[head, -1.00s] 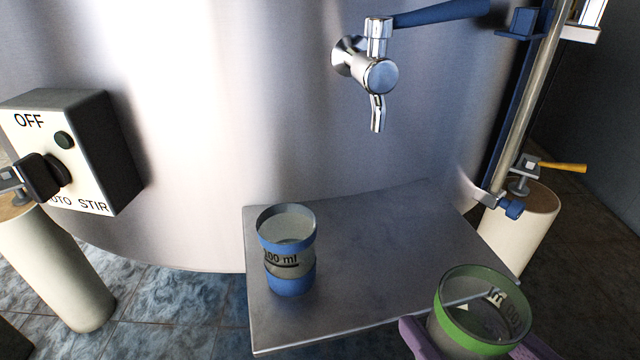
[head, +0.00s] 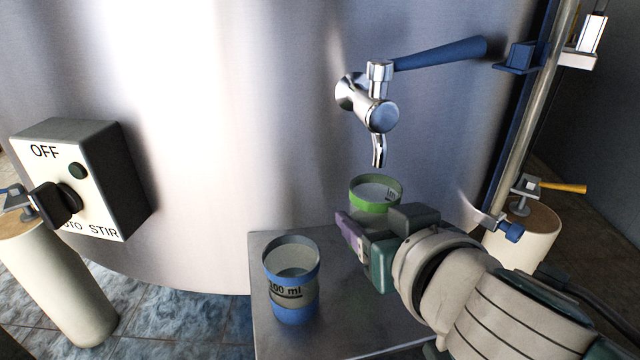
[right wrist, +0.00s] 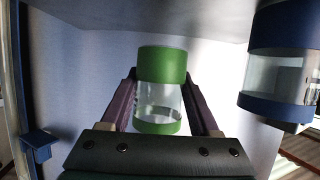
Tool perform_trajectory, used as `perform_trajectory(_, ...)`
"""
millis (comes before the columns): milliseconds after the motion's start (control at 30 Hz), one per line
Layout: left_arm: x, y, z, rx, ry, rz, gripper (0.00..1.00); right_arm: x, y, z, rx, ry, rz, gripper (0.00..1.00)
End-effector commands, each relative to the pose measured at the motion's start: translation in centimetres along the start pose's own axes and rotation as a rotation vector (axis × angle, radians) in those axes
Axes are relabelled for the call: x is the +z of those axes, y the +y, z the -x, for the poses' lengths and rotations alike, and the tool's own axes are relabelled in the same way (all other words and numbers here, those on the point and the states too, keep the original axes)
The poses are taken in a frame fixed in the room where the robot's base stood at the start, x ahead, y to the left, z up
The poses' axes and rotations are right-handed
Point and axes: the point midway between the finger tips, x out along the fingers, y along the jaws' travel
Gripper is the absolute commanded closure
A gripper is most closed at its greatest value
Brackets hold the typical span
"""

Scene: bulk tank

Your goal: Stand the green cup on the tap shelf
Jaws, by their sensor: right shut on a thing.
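The green cup (head: 376,196), clear with green bands, is upright over the back part of the tap shelf (head: 262,325), just below the tap spout (head: 378,150). My right gripper (head: 356,228) is shut on it, coming in from the lower right and hiding its lower part. In the right wrist view, the cup (right wrist: 160,65) sits between the two purple fingers (right wrist: 160,88). I cannot tell whether its base touches the shelf. My left gripper is not in view.
A blue-banded cup (head: 291,282) marked 100 ml stands on the shelf's front left. The tap has a blue lever (head: 440,54). A blue-bracketed sight tube (head: 520,130) rises at right, and the stir switch box (head: 85,180) is on the tank at left.

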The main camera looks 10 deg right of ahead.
Motion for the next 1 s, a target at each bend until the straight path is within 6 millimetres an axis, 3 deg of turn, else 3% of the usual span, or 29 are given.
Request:
perform_trajectory(200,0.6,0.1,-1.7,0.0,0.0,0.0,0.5,3.0,0.0,-1.3,0.0,-0.003,0.003,0.91)
perform_trajectory(600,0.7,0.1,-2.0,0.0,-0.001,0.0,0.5,3.5,0.0,-1.5,-0.001,-0.001,0.0,0.91)
perform_trajectory(633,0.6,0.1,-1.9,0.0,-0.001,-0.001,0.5,3.5,0.0,-1.4,-0.001,-0.001,0.0,0.36)
perform_trajectory(867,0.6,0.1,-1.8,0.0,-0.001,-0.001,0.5,3.4,0.0,-1.4,-0.001,-0.001,0.0,0.1)
perform_trajectory(1000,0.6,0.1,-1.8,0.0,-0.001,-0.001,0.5,3.4,0.0,-1.4,-0.001,-0.001,0.001,0.08)
